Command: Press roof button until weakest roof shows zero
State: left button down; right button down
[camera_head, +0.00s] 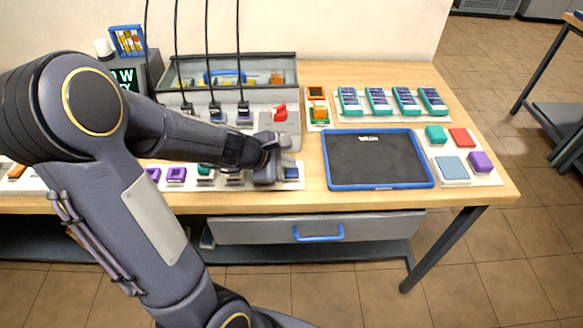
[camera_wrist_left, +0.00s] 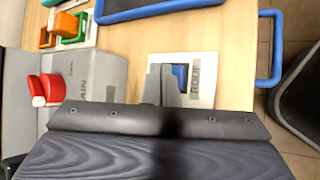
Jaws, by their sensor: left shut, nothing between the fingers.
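My left gripper (camera_head: 284,160) is shut and empty, low over the front strip of the table. In the left wrist view its fingertips (camera_wrist_left: 162,82) are at the left edge of a blue button (camera_wrist_left: 180,75) on a white plate with dark lettering, which I cannot read for sure. The blue button (camera_head: 292,173) shows partly beside the gripper in the head view. I cannot tell whether the fingers touch it. A dark screen (camera_head: 125,79) with green letters, including a "W", is mostly hidden behind my left arm. My right gripper is not in view.
A red-handled switch (camera_head: 280,113) stands just behind the gripper. A blue-rimmed dark tray (camera_head: 375,185) lies to the right. Several teal units with small screens (camera_head: 378,98) stand at the back. Black cables hang at the left; a drawer (camera_head: 270,230) is below.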

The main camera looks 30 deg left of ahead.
aim_at(288, 173)
pick_arm(q)
jog(key=shift+r, duration=0.15)
notch_tip(288, 173, up, 5)
jog(key=p, duration=0.4)
jog(key=shift+p, duration=0.4)
dwell(0.5)
jog(key=s+d+r+m+h, duration=0.3)
jog(key=s+d+r+m, duration=0.5)
jog(key=s+m, duration=0.35)
jog(key=s+f+m+g+y, duration=0.1)
jog(key=s+m+g+y, duration=0.1)
jog(key=s+m, duration=0.7)
jog(key=shift+s+f+g+y, duration=0.15)
jog(key=shift+s+g+y, duration=0.15)
jog(key=shift+g+y, duration=0.1)
